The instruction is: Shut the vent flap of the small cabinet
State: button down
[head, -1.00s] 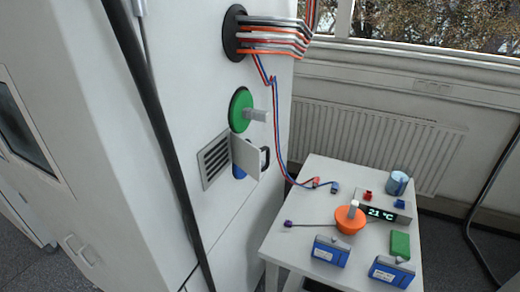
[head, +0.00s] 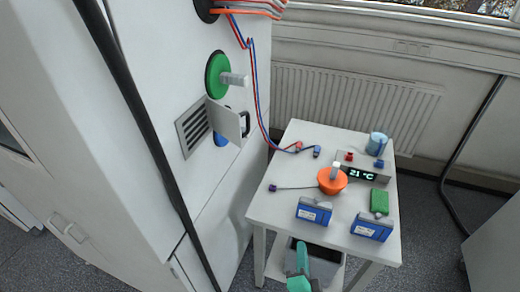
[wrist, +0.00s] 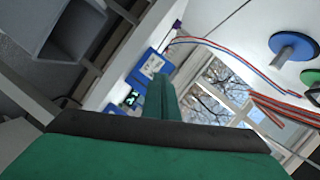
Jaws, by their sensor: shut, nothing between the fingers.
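The vent flap (head: 228,119) is a light grey plate with a dark handle (head: 244,124). It stands open, jutting out from the white cabinet (head: 205,165) beside the slotted vent grille (head: 193,127), whose slots are uncovered. My gripper (head: 301,252) is low in the head view, in front of the small table and well below and right of the flap. In the wrist view its green fingers (wrist: 160,97) are together with nothing between them. The flap cannot be made out clearly in the wrist view.
A green knob (head: 217,75) sits above the flap and a blue disc (head: 221,139) is partly behind it. Red and blue cables (head: 251,70) hang to its right. The white table (head: 285,180) holds blue boxes (head: 314,211), an orange bowl-like item (head: 332,181) and a display (head: 362,175).

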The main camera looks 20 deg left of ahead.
aim_at(232, 119)
jog(key=w+a+r+y, duration=0.2)
jog(key=w+r+y, duration=0.1)
jog(key=w+r, duration=0.4)
jog(key=w+a+r+y, duration=0.3)
jog(key=w+r, duration=0.1)
jog(key=r, duration=0.6)
jog(key=a+r+n+g+y, duration=0.3)
jog(key=r+g+y, duration=0.2)
jog(key=r, duration=1.2)
jog(key=w+a, duration=0.1)
jog(key=a, duration=0.8)
jog(key=shift+w, duration=0.3)
jog(key=shift+a+r, duration=0.1)
jog(key=shift+a, duration=0.15)
